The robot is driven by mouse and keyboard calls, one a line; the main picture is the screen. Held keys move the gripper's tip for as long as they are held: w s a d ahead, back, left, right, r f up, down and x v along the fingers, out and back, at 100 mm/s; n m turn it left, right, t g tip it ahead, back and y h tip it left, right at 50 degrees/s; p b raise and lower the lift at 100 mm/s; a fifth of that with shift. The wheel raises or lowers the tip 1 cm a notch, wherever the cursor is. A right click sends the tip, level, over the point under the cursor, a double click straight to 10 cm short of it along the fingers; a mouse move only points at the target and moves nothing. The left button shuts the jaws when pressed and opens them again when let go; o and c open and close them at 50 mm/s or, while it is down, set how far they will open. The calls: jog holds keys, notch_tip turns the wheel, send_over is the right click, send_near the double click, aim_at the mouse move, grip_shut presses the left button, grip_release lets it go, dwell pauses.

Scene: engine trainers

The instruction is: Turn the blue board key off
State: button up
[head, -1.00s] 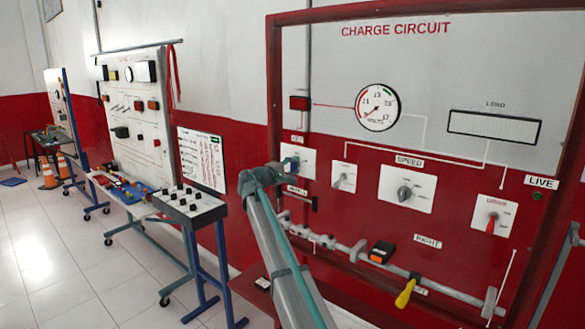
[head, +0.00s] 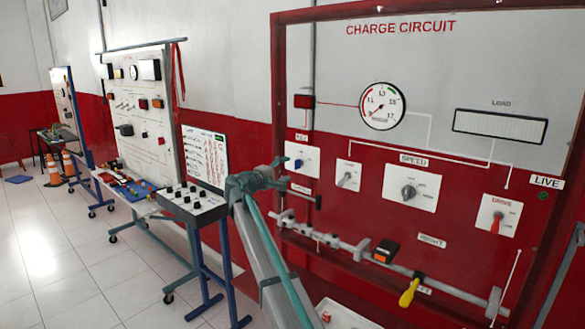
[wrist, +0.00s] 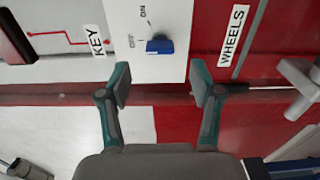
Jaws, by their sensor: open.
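The blue key (head: 298,163) is a small knob on a white plate (head: 308,153) at the left of the red charge circuit board (head: 375,200). The wrist view shows the blue key (wrist: 159,46) close up, beside the printed words ON and OFF; I cannot tell for sure which one it points to. My gripper (head: 279,170) is just left of and below the plate in the head view. In the wrist view my gripper (wrist: 160,84) is open and empty. Its two fingers are apart, and the key shows beyond the gap between them, not touched.
A grey rod with clamps (head: 350,247) and a yellow-handled lever (head: 409,293) run along the lower board. Other knobs, including the speed knob (head: 409,191) and red drive knob (head: 495,222), sit to the right. Another training stand (head: 190,205) is at left; floor lies beyond.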

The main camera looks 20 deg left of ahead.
jog(key=v, duration=0.5)
dwell(0.3)
